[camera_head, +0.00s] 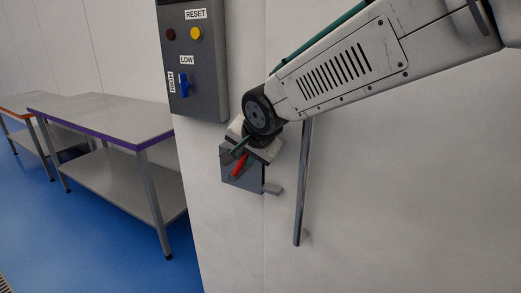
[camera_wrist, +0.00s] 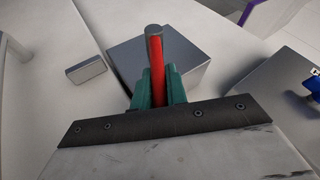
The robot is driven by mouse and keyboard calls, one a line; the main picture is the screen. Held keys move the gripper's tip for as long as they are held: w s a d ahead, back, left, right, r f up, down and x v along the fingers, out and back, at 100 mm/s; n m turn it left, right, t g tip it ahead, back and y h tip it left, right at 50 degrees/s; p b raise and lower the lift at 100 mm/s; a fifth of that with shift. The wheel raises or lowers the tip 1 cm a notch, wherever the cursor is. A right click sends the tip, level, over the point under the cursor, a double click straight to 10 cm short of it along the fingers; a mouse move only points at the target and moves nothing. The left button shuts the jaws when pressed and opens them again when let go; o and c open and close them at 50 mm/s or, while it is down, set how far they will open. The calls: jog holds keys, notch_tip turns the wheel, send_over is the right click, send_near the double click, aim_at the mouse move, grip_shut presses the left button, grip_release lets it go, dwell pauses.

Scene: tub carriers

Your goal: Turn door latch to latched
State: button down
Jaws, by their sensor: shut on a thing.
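The door latch has a grey box (camera_head: 232,177) on the white door surface and a red handle (camera_head: 240,165). In the wrist view the red handle (camera_wrist: 156,62) stands between the two green fingers of my gripper (camera_wrist: 157,86), in front of the grey box (camera_wrist: 190,60). My gripper (camera_head: 239,151) is shut on the red handle. In the head view the handle slants, its lower end to the left. A small light grey block (camera_head: 272,188) sits right of the box; it also shows in the wrist view (camera_wrist: 86,69). My wrist partly hides the box's top.
A grey control panel (camera_head: 202,95) with a blue switch, buttons and labels is up and left of the latch. A vertical metal door handle (camera_head: 301,200) stands close on the right. Steel tables (camera_head: 105,118) stand at left on the blue floor (camera_head: 100,235).

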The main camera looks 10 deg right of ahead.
jog(key=shift+s+d+f+t+y, duration=0.25)
jog(key=shift+s+d+t+y, duration=0.1)
jog(key=shift+t+y, duration=0.2)
jog(key=shift+w, duration=0.1)
jog(key=c, duration=1.4)
grip_release()
jog(key=shift+d, duration=0.15)
